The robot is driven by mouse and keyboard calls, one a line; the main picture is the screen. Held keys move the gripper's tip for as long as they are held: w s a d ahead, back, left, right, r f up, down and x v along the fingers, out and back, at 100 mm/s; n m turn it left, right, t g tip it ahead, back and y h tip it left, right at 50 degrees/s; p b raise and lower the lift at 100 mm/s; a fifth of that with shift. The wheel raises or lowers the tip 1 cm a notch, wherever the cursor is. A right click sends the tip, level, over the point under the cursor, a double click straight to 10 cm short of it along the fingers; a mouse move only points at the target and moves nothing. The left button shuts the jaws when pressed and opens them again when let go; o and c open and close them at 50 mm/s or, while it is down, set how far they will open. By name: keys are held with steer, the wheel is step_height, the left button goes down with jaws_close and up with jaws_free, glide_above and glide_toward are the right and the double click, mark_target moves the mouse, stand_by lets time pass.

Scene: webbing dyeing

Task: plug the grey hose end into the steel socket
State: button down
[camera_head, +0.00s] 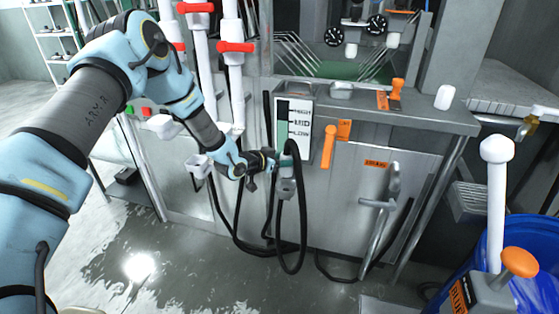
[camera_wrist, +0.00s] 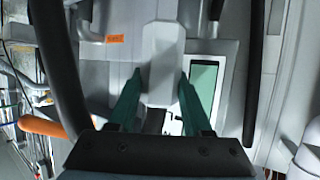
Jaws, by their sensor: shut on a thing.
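My gripper (camera_head: 279,162) is in front of the grey machine's front panel, below the level gauge. In the wrist view its two teal fingers (camera_wrist: 158,98) are closed in on the pale grey hose end (camera_wrist: 163,60), a blocky piece between the fingertips. A black hose (camera_head: 303,225) hangs in a long loop below my gripper. A grey fitting (camera_head: 286,187) shows just below the fingers in the head view; whether it is part of the hose end or a separate piece I cannot tell. I cannot make out the steel socket for certain.
The level gauge (camera_head: 294,122) is just above my gripper. An orange handle (camera_head: 328,146) sticks out to its right. White pipes with red valve handles (camera_head: 236,47) stand to the left. A steel pipe handle (camera_head: 380,205) and a blue bin (camera_head: 530,250) are further right.

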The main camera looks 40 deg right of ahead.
mark_target(286, 176)
steer(key=shift+f+b, duration=0.8)
steer(key=shift+f, duration=1.15)
steer(key=shift+f+b, duration=1.55)
steer(key=shift+b, duration=0.05)
steer(key=shift+c, duration=1.3)
jaws_free()
steer(key=b+v, duration=0.2)
steer(key=v, duration=0.8)
steer(key=shift+a+r, duration=0.15)
steer(key=shift+a, duration=0.2)
